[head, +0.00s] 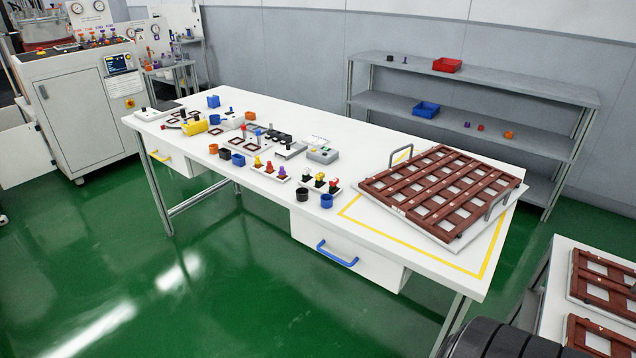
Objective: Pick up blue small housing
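Several small blue parts stand on the long white table. A round blue housing (326,201) stands at the front edge, just right of a black round housing (302,195). A blue square-looking housing (238,160) stands further left on the front edge, in a row with dark and orange ones. Another blue part (213,101) stands near the back left. I cannot tell from here which one is the small housing. Neither gripper shows; only a black ribbed part, likely of my arm, enters at the bottom right.
A brown lattice tray (440,190) covers the table's right end, beside a yellow line. More lattice trays (600,285) lie on a table at lower right. A shelf rack (480,95) with red (447,65) and blue (426,109) bins stands behind. Green floor is open in front.

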